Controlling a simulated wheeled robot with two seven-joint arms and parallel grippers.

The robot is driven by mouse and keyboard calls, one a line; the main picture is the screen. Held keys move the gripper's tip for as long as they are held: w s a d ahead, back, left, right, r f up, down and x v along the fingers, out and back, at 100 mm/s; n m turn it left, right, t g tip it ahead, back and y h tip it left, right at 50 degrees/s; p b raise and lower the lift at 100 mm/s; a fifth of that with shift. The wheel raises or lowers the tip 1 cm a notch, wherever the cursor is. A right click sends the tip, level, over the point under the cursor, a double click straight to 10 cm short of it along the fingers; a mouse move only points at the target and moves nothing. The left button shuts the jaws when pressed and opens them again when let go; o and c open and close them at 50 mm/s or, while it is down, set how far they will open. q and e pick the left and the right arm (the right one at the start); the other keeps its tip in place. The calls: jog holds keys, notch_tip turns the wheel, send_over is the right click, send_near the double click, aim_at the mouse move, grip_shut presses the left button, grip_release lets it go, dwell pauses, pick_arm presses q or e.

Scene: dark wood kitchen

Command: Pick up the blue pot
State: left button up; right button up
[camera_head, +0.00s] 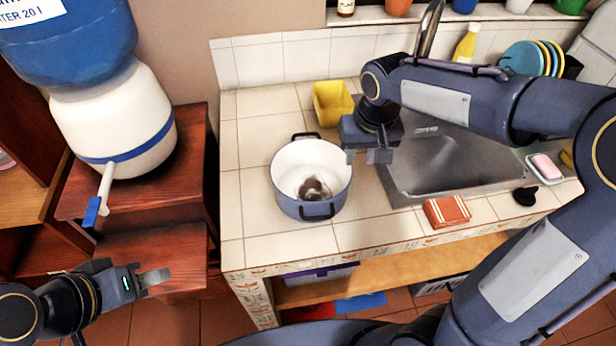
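The blue pot (288,203) stands upright on the tiled counter, left of the sink. It has a white inside, dark handles at its far and near sides, and a dark, blurred patch at the bottom inside. My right gripper (370,157) is just right of the pot's far right rim, over the counter by the sink, and appears apart from the pot. Its fingers point down, with nothing visible between them; their opening is unclear. My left gripper (155,279) is low at the left, beside the wooden cabinet and far from the pot. Its finger opening is unclear too.
A yellow container (332,103) stands behind the pot. The sink (440,165) with its tap is to the right. A striped orange sponge or cloth (447,211) lies near the front edge. A water dispenser (115,115) stands at the left. Bare counter tiles (252,190) lie left of the pot.

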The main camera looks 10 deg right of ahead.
aim_at(348, 175)
jog(key=shift+h, duration=0.3)
jog(key=f, duration=0.2)
jog(key=w+a+f, duration=0.1)
jog(key=f, duration=0.2)
jog(key=w+f+p, duration=0.1)
jog(key=f, duration=0.2)
jog(key=shift+w+a+f, duration=0.15)
jog(key=shift+w+f, duration=0.05)
jog(key=shift+w, duration=0.05)
grip_shut()
jog(key=shift+s, duration=0.1)
dwell(0.8)
